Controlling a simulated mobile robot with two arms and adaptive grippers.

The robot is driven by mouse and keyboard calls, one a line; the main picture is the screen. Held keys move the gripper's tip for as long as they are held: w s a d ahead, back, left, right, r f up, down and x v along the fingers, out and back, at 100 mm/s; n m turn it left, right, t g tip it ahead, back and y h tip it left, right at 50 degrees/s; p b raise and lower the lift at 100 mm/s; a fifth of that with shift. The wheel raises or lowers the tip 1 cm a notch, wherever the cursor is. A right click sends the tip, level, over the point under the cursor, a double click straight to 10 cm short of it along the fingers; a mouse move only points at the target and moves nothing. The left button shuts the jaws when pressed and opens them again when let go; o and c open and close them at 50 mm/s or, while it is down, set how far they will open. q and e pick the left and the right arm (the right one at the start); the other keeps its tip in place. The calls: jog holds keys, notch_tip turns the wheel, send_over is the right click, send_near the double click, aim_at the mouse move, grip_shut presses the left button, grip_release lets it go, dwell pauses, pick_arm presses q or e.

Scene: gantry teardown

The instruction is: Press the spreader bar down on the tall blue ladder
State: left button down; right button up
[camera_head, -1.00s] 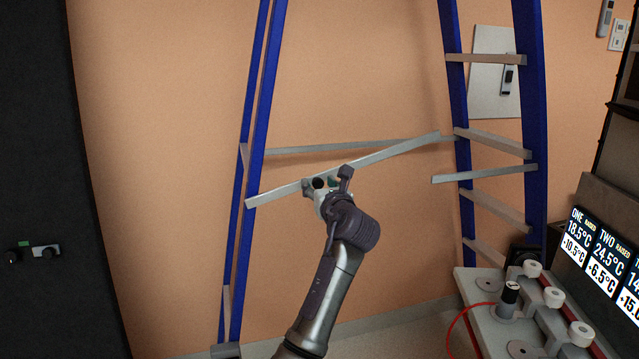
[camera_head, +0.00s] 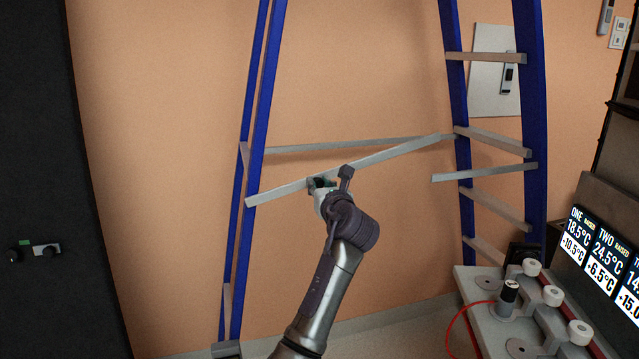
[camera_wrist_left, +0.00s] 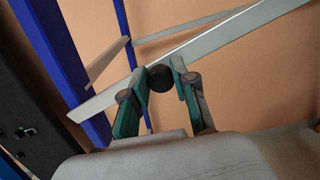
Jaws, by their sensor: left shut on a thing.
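The tall blue ladder (camera_head: 256,140) stands open against the orange wall, its rails on the left and right of the head view. The pale spreader bar (camera_head: 395,151) slants upward from the left rail toward the right rails. It also crosses the left wrist view (camera_wrist_left: 225,38). My left gripper (camera_head: 328,185) is shut on the bar left of its middle. In the left wrist view its green-sided fingers (camera_wrist_left: 160,95) stand either side of a dark round knob (camera_wrist_left: 160,78) at the bar. The fingers partly hide the bar there. My right gripper is not in view.
A second pale bar (camera_head: 350,146) runs behind. A short pale bar (camera_head: 485,174) juts left from the right rails. A bench with white knobs (camera_head: 520,325), a red cable and a temperature display (camera_head: 605,252) stand at right. A dark cabinet (camera_head: 35,150) is at left.

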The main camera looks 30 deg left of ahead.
pick_arm(q)
jog(key=f+m+p, duration=0.1)
jog(key=f+p, duration=0.1)
jog(key=f+m+p, duration=0.2)
jog(key=shift+w+d+f+p, duration=0.15)
jog(key=shift+w+p, duration=0.05)
jog(key=shift+p, duration=0.15)
jog(key=c, duration=0.9)
grip_release()
jog(key=v, duration=1.2)
